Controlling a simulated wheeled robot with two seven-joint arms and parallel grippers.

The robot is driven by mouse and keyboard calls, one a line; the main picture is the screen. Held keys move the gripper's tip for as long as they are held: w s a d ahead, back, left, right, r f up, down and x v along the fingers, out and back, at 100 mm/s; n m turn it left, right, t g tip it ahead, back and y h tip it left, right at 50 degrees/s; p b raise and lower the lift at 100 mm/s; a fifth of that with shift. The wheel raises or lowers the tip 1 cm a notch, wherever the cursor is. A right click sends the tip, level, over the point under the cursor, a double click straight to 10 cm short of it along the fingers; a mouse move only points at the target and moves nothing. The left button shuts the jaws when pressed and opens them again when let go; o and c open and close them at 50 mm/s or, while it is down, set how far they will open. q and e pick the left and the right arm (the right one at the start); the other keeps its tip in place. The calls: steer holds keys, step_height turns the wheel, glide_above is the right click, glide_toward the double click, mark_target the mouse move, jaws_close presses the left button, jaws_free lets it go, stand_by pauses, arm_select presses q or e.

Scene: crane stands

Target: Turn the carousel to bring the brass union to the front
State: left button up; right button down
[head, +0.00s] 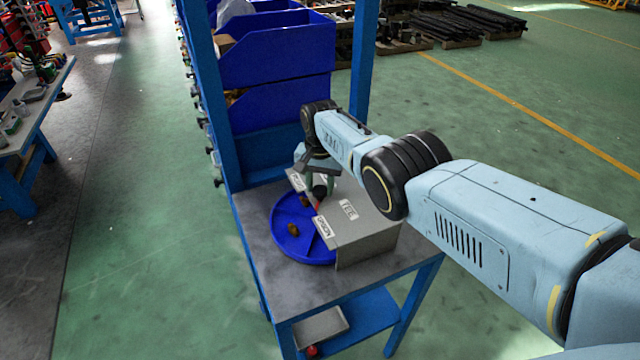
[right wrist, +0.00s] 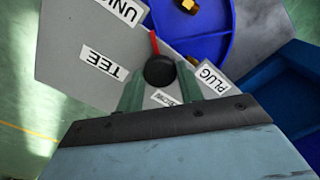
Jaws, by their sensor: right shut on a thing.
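The blue round carousel (head: 284,248) stands on the grey table, partly under a grey cover (head: 362,235). Its open part shows a brass fitting (head: 293,229) and a brownish piece (head: 304,201); I cannot tell which is the union. A brass fitting (right wrist: 186,5) also shows on the blue disc in the right wrist view. The black knob (right wrist: 160,71) with a red pointer (right wrist: 154,45) sits on the cover. My right gripper (right wrist: 160,88) is shut on the knob, one green finger on each side. My left gripper is out of view.
The cover carries labels UNION (head: 322,227), TEE (head: 348,209) and PLUG (right wrist: 212,80); another is partly hidden by my gripper. Blue posts (head: 362,60) and blue bins (head: 275,55) stand behind the carousel. The table's front left (head: 268,268) is bare.

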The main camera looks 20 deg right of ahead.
steer(key=shift+r+m, duration=0.1)
steer(key=shift+m, duration=0.5)
stand_by(0.3)
steer(key=c, duration=0.9)
jaws_free()
step_height(320, 180, up, 6)
steer(key=p, duration=0.4)
steer(key=shift+r, duration=0.15)
step_height(320, 180, up, 7)
steer(key=shift+p, duration=0.3)
